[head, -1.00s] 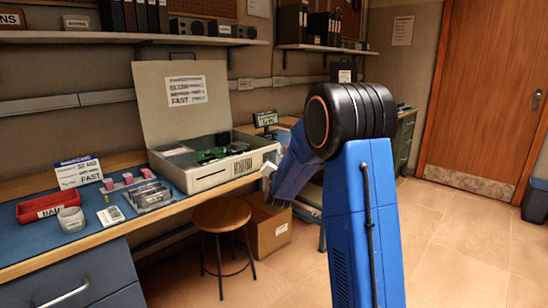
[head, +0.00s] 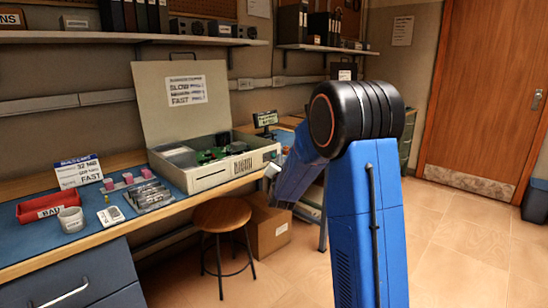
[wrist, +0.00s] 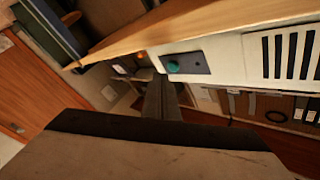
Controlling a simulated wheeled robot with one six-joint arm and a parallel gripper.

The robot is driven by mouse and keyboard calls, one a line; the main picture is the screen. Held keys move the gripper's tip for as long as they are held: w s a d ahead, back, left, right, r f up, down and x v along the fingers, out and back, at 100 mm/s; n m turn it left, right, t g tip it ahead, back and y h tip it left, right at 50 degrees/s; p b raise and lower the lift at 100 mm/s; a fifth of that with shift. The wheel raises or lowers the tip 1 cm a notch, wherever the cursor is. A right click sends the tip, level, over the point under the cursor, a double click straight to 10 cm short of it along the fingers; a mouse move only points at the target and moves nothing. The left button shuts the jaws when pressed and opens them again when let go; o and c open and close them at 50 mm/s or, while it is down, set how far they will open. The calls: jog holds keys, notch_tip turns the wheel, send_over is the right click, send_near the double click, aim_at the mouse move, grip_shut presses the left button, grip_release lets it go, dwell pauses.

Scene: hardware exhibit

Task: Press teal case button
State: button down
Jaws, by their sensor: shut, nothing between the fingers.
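The teal button (wrist: 174,67) is round and sits on a dark plate on the pale case's front panel in the wrist view. The case (head: 212,177) stands on the bench with its lid (head: 183,110) raised in the head view; I cannot make out the button there. My gripper (wrist: 162,88) is dark, shut and empty. In the wrist view its tip shows just below and left of the button; I cannot tell whether it touches the panel. In the head view my blue arm reaches toward the case's right front, and the fingers are not clear.
A wooden stool (head: 222,217) and a cardboard box (head: 270,232) stand below the bench edge. A red bin (head: 44,207), a cup (head: 70,219) and small parts lie on the blue mat left of the case.

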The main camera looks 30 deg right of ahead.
jog(key=shift+s, duration=0.15)
jog(key=s, duration=0.1)
jog(key=s+d, duration=0.1)
jog(key=s, duration=0.2)
jog(key=shift+s+d, duration=0.2)
jog(key=shift+d, duration=0.15)
jog(key=shift+a, duration=0.1)
dwell(0.6)
jog(key=s+a+n+g+y, duration=0.5)
jog(key=s+a+n+y, duration=0.2)
jog(key=s+a, duration=0.9)
jog(key=s+a+f+n+g, duration=0.1)
jog(key=s+f+g, duration=0.1)
jog(key=s, duration=0.9)
jog(key=s+a+f+n+g, duration=0.2)
jog(key=s+f+g, duration=0.1)
jog(key=s, duration=0.8)
jog(key=s+a+f+n+g+y, duration=0.1)
jog(key=s+a+f+n+g, duration=0.1)
jog(key=s, duration=1)
jog(key=shift+a+f+g, duration=0.25)
jog(key=shift+f+g, duration=0.25)
